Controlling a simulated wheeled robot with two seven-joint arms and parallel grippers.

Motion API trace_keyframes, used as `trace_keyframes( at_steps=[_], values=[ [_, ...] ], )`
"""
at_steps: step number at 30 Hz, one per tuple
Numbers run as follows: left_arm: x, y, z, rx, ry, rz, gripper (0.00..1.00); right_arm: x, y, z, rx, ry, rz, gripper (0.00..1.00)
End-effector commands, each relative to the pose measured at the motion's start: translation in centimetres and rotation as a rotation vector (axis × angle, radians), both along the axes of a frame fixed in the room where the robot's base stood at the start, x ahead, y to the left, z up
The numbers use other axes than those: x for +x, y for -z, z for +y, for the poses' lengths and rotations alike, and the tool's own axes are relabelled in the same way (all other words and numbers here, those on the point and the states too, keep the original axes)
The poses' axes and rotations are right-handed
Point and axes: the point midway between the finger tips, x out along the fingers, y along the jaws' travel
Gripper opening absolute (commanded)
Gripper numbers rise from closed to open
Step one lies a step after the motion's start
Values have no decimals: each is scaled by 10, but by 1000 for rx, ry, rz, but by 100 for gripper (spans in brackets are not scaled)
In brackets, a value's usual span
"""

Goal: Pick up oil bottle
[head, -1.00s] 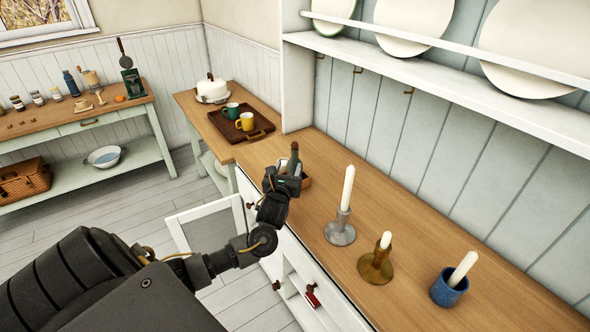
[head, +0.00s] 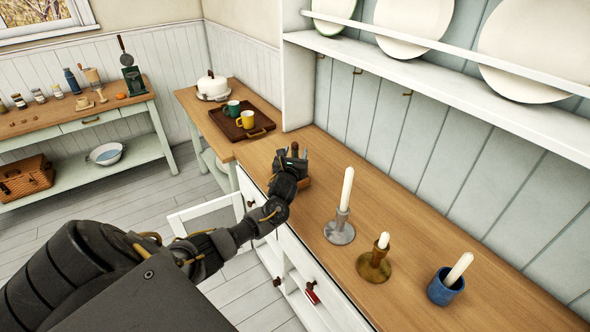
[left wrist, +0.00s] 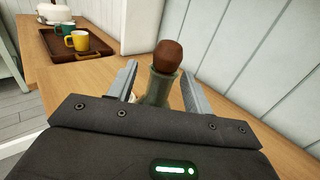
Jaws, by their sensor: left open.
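The oil bottle (left wrist: 159,89) is green with a round brown stopper and stands upright on the wooden counter in the left wrist view. In the head view my left gripper (head: 292,157) is over the counter and hides most of the bottle. The bottle's lower part is hidden behind the gripper body in the left wrist view. My right gripper is not in view.
A wooden holder (head: 304,183) shows beside the gripper. To the right stand a grey candlestick (head: 339,232), a brass candlestick (head: 374,266) and a blue candle cup (head: 445,288). A brown tray (head: 262,122) with two mugs lies further back. A cabinet door (head: 205,215) hangs open below.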

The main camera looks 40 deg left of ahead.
Motion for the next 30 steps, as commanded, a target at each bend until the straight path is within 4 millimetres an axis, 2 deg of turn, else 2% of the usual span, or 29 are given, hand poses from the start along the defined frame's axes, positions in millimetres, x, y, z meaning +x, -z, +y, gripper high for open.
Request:
trace_keyframes(
  at_steps=[5,15,17,30],
  values=[
    [0,0,0,0,0,0,51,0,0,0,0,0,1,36],
    [0,0,0,0,1,0,6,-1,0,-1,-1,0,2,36],
    [0,0,0,0,1,0,0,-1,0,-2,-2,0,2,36],
    [0,-2,0,1,1,-3,0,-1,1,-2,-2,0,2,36]
  ],
)
